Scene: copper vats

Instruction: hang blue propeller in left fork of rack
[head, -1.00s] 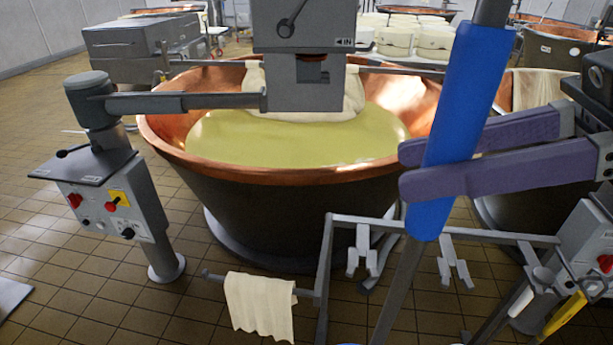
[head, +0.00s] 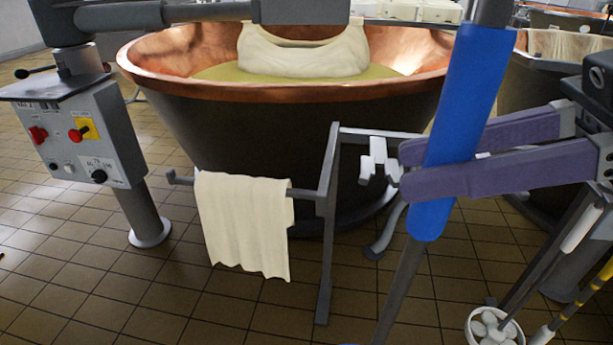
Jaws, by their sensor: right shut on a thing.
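The blue propeller has a thick blue grip (head: 462,120) on a long grey shaft, which leaves the bottom of the head view. My right gripper (head: 408,168), with purple fingers, is shut around the grip, and the tool leans with its top to the right. The grey rack (head: 327,240) stands in front of the copper vat. Its left fork (head: 378,160) shows just left of my right fingertips in the picture, with nothing hanging in it. The right fork is hidden behind my right gripper and the grip. My left gripper is out of view.
A cream cloth (head: 243,225) hangs on the rack's left bar. The copper vat (head: 280,140) stands behind. A control post (head: 95,140) is at left. The tiled floor is open at lower left.

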